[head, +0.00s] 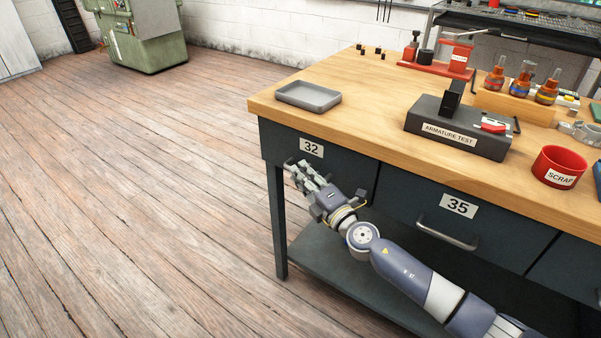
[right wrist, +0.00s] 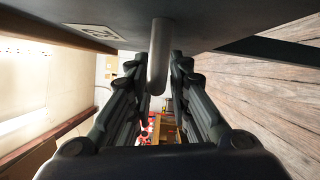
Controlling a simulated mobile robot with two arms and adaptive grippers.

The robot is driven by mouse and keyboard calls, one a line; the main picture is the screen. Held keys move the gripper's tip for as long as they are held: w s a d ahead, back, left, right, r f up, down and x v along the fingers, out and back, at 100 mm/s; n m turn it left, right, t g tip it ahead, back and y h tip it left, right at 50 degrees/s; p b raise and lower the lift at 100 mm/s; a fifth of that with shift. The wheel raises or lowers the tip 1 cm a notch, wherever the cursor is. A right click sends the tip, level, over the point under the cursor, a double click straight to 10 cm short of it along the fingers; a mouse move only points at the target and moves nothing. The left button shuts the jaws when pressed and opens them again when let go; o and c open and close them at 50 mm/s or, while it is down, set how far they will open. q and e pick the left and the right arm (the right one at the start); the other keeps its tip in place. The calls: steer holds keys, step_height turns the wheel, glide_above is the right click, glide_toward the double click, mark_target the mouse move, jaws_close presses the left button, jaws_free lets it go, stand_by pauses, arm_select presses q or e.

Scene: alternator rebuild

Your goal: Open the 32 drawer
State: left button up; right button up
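The 32 drawer (head: 350,173) is a dark grey front at the left end of the bench, with a white "32" label (head: 311,148). It looks shut. My right gripper (head: 299,168) is at this front, just below the label, and hides the handle in the head view. In the right wrist view the grey bar handle (right wrist: 158,60) stands between the two fingers of the gripper (right wrist: 160,70). The fingers are apart, with narrow gaps showing beside the handle. The label also shows there upside down (right wrist: 94,33). My left gripper is not in view.
The 35 drawer (head: 470,216), with its bar handle (head: 447,234), is to the right. A lower shelf (head: 318,262) and a bench leg (head: 278,225) are below. A grey tray (head: 308,96) sits on the benchtop above. The wooden floor (head: 130,200) left of the bench is clear.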

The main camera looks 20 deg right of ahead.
steer(key=shift+w+a, duration=0.15)
steer(key=shift+w, duration=0.35)
jaws_close()
